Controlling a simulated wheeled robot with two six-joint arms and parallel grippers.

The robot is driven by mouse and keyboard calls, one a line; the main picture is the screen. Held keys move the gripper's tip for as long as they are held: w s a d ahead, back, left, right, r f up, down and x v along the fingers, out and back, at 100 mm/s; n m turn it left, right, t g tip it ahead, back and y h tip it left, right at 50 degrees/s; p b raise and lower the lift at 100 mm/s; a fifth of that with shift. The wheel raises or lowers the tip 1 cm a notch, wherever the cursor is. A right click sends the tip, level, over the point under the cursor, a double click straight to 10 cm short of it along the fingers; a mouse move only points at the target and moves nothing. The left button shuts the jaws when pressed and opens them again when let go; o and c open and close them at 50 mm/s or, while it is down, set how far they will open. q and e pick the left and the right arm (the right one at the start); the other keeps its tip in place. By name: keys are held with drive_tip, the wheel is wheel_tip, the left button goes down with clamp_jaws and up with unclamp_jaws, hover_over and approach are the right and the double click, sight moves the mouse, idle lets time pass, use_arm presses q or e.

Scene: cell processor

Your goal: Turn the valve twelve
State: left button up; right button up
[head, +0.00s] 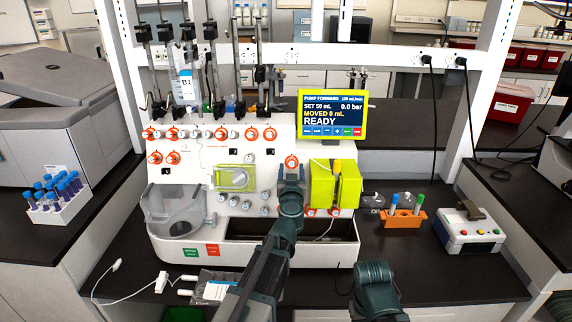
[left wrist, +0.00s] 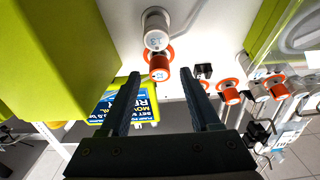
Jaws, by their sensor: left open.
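The white cell processor (head: 200,243) carries rows of orange and grey valve knobs on its front panel. My left gripper (head: 291,172) is in front of the panel, just below an orange-ringed knob (head: 291,161). In the left wrist view, my left gripper (left wrist: 160,74) is open, with its two dark fingers apart. An orange knob (left wrist: 160,68) shows between the fingertips, and a grey-white knob (left wrist: 156,38) lies just beyond it. Both bear small labels that I cannot read surely, so I cannot tell which is valve twelve. Contact with the knob is not clear.
A yellow-green pump block (head: 347,187) stands right of my left gripper; it also fills the wrist view's left side (left wrist: 60,50). The yellow-framed screen (head: 332,116) reads READY. Several other orange knobs (head: 250,133) are nearby. An orange tube rack (head: 403,217) stands at right.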

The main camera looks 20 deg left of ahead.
use_arm(q)
drive_tip(key=shift+x, duration=1.05)
clamp_jaws()
